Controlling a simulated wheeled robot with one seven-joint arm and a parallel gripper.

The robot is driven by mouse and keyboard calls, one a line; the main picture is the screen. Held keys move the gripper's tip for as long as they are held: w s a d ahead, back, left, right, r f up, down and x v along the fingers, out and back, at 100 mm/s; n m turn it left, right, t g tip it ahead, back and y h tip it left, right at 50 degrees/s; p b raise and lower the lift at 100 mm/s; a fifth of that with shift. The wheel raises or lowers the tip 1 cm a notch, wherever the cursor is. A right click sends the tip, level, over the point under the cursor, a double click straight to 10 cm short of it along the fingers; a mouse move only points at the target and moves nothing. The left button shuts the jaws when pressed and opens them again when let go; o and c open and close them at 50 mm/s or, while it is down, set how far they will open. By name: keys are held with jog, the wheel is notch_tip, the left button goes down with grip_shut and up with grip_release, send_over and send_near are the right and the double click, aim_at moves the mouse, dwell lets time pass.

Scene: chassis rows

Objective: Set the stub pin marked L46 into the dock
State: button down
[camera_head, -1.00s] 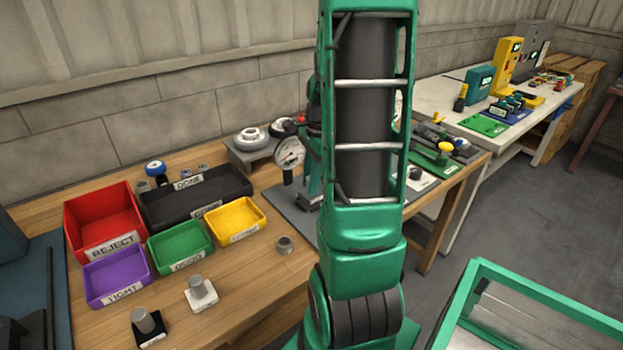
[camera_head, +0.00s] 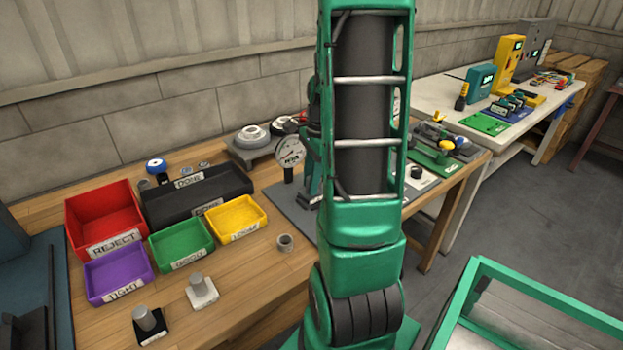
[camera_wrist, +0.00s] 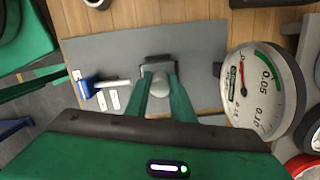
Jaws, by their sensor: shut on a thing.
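In the wrist view, my gripper (camera_wrist: 165,95) has its two green fingers closed on a small grey rounded piece, which looks like a stub pin (camera_wrist: 160,84). No mark can be read on it. A dark block (camera_wrist: 168,61) shows just beyond the fingertips, over a grey mat (camera_wrist: 110,52); I cannot tell whether the pin touches the block or whether it is the dock. Two other grey pins stand at lower left, one on a black base (camera_head: 153,335) and one on a white base (camera_head: 203,295).
A dial gauge (camera_wrist: 262,88) stands close to the right of my gripper. A blue piece with white labels (camera_wrist: 88,88) lies on the mat at left. Red (camera_head: 104,217), purple, green, yellow and black bins stand on the bench. A grey ring (camera_head: 285,243) lies on bare wood.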

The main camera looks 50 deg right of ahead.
jog(key=shift+f, duration=0.7)
dwell(1.1)
jog(key=c, duration=1.4)
grip_release()
jog(key=shift+c, duration=0.2)
jog(key=r, duration=0.7)
jog(key=d+r, duration=0.1)
jog(key=r, duration=0.2)
jog(key=shift+s+r, duration=0.2)
jog(key=shift+r, duration=0.15)
